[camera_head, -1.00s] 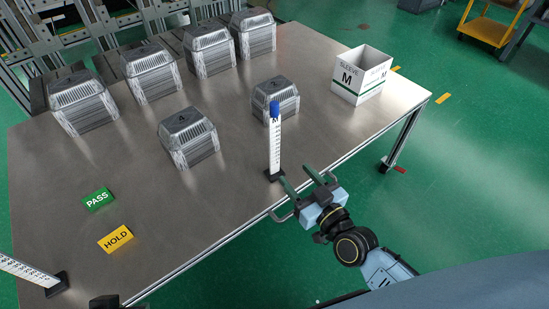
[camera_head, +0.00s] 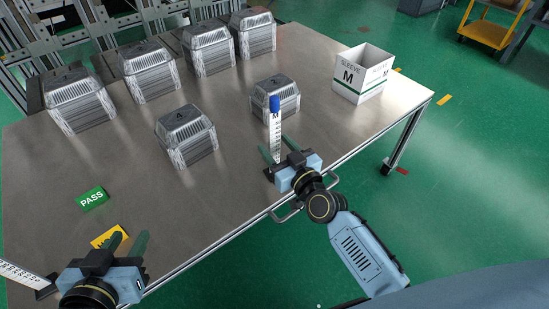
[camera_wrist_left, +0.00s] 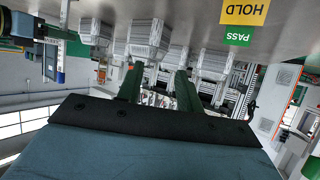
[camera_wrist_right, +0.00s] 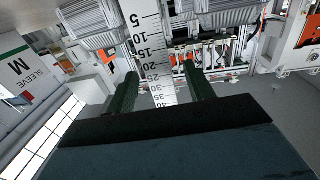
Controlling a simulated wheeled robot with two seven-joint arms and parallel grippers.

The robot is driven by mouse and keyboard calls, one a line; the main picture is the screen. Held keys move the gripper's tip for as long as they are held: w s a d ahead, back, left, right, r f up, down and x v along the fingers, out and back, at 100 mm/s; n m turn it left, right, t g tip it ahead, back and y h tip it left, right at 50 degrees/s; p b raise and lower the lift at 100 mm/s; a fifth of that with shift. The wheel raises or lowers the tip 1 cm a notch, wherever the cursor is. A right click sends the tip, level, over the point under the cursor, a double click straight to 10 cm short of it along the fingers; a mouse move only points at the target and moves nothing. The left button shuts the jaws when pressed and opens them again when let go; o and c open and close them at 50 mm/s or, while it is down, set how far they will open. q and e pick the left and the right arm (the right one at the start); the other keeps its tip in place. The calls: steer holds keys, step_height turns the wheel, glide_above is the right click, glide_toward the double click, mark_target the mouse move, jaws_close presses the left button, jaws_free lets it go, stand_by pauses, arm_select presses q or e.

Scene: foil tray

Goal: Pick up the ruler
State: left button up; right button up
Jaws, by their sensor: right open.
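A white ruler (camera_head: 275,135) with a blue top stands upright on the table near its front edge. My right gripper (camera_head: 277,149) is open around its lower part. In the right wrist view the ruler (camera_wrist_right: 152,50), with black marks and numbers, shows between the two green fingers; I cannot tell whether they touch it. A second white strip with scale marks (camera_head: 18,275) leans at the lower left from a dark base. My left gripper (camera_head: 130,239) is open and empty near the front edge, partly covering the yellow HOLD sign (camera_head: 103,236).
Several grey ribbed foil-tray stacks (camera_head: 186,135) stand across the table (camera_head: 120,185); one (camera_head: 275,98) is just behind the ruler. A white SLEEVE M box (camera_head: 361,75) stands at the back right. A green PASS sign (camera_head: 92,198) lies at the left.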

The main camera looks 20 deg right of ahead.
mark_target(276, 145)
steer(key=b+x, duration=0.1)
steer(key=x, duration=0.2)
steer(key=shift+w, duration=0.15)
arm_select(q)
steer(key=r+t, duration=0.1)
steer(key=w+d+r+t, duration=0.1)
steer(key=r, duration=0.1)
steer(key=r+t+h, duration=0.1)
steer(key=shift+w+d+r, duration=0.15)
steer(key=shift+w+d, duration=0.05)
steer(key=shift+w, duration=0.15)
arm_select(e)
steer(key=shift+c, duration=0.4)
steer(key=c, duration=1)
jaws_close()
arm_select(q)
steer(key=shift+f, duration=0.2)
arm_select(e)
steer(key=shift+r, duration=0.15)
